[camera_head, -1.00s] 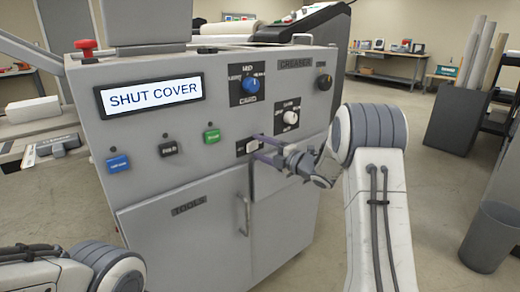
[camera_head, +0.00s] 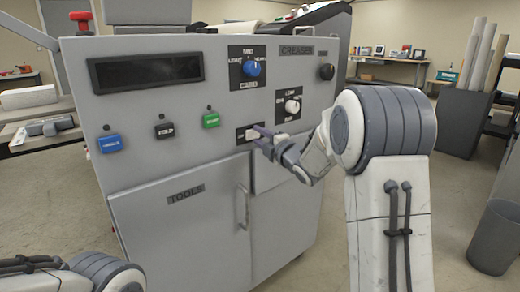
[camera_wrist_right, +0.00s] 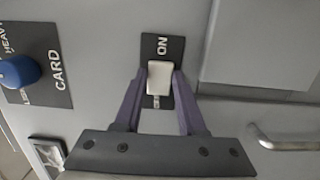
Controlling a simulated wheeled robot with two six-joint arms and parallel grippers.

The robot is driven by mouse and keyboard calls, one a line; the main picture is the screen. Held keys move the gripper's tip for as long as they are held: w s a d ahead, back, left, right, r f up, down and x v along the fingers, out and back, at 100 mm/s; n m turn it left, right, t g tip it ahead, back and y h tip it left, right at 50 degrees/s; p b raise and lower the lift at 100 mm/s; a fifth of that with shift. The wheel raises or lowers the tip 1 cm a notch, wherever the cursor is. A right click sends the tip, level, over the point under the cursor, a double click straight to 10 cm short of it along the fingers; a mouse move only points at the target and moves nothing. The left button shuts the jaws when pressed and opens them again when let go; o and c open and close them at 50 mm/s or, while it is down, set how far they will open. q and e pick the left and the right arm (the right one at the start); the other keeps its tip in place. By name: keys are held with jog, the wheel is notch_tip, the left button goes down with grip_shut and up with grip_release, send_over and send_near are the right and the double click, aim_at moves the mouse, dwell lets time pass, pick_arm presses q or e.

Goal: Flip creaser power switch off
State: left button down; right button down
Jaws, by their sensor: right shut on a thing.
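The creaser (camera_head: 150,150) is a grey cabinet in the head view, with a dark, blank display (camera_head: 147,71) on its face. Its power switch (camera_wrist_right: 160,76) is a white rocker on a black plate in the right wrist view, with ON at one end and a partly hidden label at the other. My right gripper (camera_wrist_right: 159,82) has its two purple fingers on either side of the white rocker, shut on it. In the head view the right gripper (camera_head: 260,137) is at the switch plate (camera_head: 245,135). My left gripper is out of view; only part of my left arm shows.
Blue, black and green buttons (camera_head: 211,120) sit left of the switch. A blue CARD knob (camera_head: 251,68) and a white knob (camera_head: 292,106) are above it. A cabinet door handle (camera_head: 242,209) is below. A red stop button (camera_head: 81,22) is on top.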

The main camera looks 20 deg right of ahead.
jog(key=shift+h, duration=0.3)
jog(key=shift+c, duration=2.4)
grip_release()
jog(key=s+d, duration=0.1)
jog(key=s, duration=0.9)
jog(key=shift+s+d+p, duration=0.2)
jog(key=shift+d+p, duration=0.1)
jog(key=shift+d, duration=0.1)
